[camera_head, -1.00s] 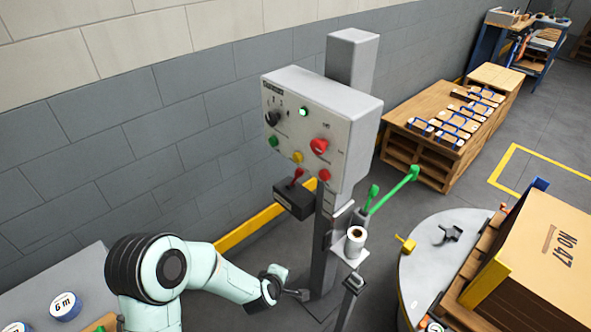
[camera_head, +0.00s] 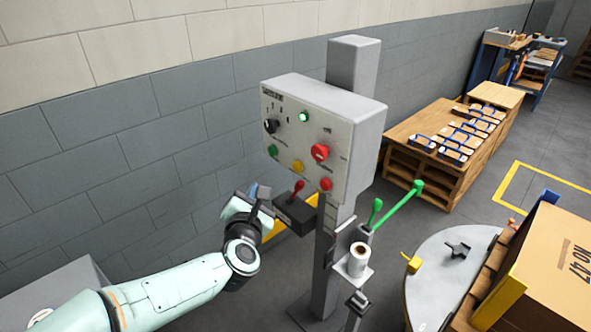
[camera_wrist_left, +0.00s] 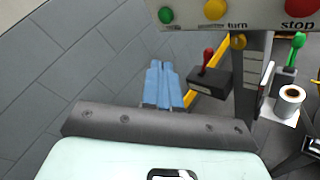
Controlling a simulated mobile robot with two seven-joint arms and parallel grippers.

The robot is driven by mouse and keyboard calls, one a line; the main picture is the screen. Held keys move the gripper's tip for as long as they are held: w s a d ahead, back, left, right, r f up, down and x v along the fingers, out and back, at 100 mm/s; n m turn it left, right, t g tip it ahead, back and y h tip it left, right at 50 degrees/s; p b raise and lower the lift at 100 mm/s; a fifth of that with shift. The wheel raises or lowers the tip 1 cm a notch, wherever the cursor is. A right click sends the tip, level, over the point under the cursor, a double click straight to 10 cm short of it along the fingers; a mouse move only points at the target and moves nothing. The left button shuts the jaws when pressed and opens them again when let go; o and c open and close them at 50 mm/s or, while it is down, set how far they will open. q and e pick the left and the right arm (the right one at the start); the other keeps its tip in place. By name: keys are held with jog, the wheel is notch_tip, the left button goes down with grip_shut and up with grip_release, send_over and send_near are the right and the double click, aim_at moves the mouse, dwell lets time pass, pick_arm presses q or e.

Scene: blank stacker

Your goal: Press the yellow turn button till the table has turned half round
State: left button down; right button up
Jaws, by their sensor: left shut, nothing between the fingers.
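The yellow turn button (camera_head: 298,166) is on the lower front of the grey control box (camera_head: 335,125), between a green and a red button. In the left wrist view the yellow button (camera_wrist_left: 215,9) shows at the top edge beside the word "turn". My left gripper (camera_head: 258,192) is shut and empty, below and left of the button and apart from it. Its closed fingers (camera_wrist_left: 164,86) show in the left wrist view. The round turntable (camera_head: 425,275) at the right carries a large brown box (camera_head: 553,265) marked "NO 47". My right gripper is not in view.
A dark box with a red lever (camera_head: 297,207) juts out below the panel, close to my left gripper. A red mushroom knob (camera_head: 319,152) sits right of the yellow button. Green levers (camera_head: 400,200) and a paper roll (camera_head: 358,258) are by the post. The grey wall stands behind.

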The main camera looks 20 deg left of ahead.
aim_at(297, 167)
pick_arm(q)
jog(key=w+d+p, duration=0.3)
jog(key=w+p, duration=0.1)
jog(key=w, duration=0.4)
jog(key=shift+d, duration=0.2)
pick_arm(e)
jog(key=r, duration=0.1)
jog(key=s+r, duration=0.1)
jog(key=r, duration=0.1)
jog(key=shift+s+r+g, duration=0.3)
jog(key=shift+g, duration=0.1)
pick_arm(q)
jog(key=shift+w, duration=0.15)
dwell(1.3)
jog(key=shift+w+d, duration=0.15)
jog(key=shift+w, duration=0.15)
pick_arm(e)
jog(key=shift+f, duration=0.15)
